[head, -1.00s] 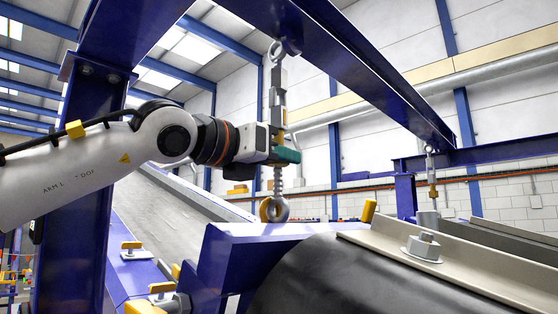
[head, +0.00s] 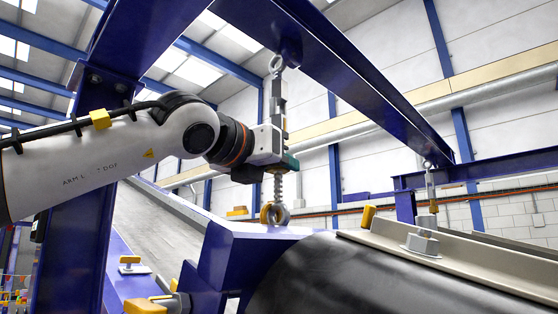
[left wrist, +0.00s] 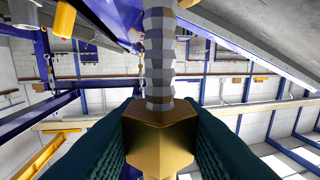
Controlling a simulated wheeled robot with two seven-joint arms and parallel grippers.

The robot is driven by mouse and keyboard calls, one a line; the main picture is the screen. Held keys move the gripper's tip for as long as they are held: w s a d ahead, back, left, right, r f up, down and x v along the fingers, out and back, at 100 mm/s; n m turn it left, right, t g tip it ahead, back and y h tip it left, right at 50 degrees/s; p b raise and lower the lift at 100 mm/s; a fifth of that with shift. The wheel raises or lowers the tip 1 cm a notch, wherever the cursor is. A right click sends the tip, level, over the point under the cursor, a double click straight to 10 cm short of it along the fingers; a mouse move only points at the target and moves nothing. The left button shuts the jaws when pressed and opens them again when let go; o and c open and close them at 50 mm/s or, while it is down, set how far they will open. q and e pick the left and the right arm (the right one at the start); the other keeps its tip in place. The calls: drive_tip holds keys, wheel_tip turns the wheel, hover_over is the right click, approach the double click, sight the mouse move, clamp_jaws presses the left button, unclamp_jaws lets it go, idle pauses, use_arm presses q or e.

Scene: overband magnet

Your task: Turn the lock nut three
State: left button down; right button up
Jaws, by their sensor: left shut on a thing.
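A brass hex nut (left wrist: 160,135) sits on a grey threaded rod (left wrist: 159,50) in the left wrist view. I take it to be the lock nut, though no number shows. My left gripper (left wrist: 160,140) is shut on it, a dark green ribbed finger pad on either side. In the head view the left gripper (head: 288,161) is at the lower part of a grey hanger (head: 279,105). Threaded rod (head: 278,187) shows below the gripper, ending in an eye (head: 275,213). The nut is hidden there behind the fingers. My right gripper is not in view.
A blue overhead beam (head: 375,100) carries the hanger and a second hanger (head: 432,190) at the right. A blue frame (head: 245,243) and a black drum (head: 345,275) lie below. A blue post (head: 75,215) stands behind my left arm.

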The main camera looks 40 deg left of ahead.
use_arm(q)
drive_tip(key=shift+f+n+y, duration=0.15)
drive_tip(key=shift+n+y, duration=0.15)
drive_tip(key=shift+y, duration=0.2)
drive_tip(key=shift+w+n+y, duration=0.1)
drive_tip(key=shift+n+y, duration=0.3)
drive_tip(key=shift+y, duration=0.2)
drive_tip(key=shift+n+g+y, duration=0.4)
drive_tip(key=shift+n+y, duration=0.1)
drive_tip(key=shift+y, duration=0.2)
drive_tip(key=shift+r+n+y+p, duration=0.2)
drive_tip(key=shift+n+y+p, duration=0.15)
drive_tip(key=shift+y, duration=0.25)
drive_tip(key=c, duration=1)
unclamp_jaws()
drive_tip(key=shift+o, duration=0.2)
drive_tip(key=shift+s+f, duration=0.1)
drive_tip(key=shift+s, duration=0.1)
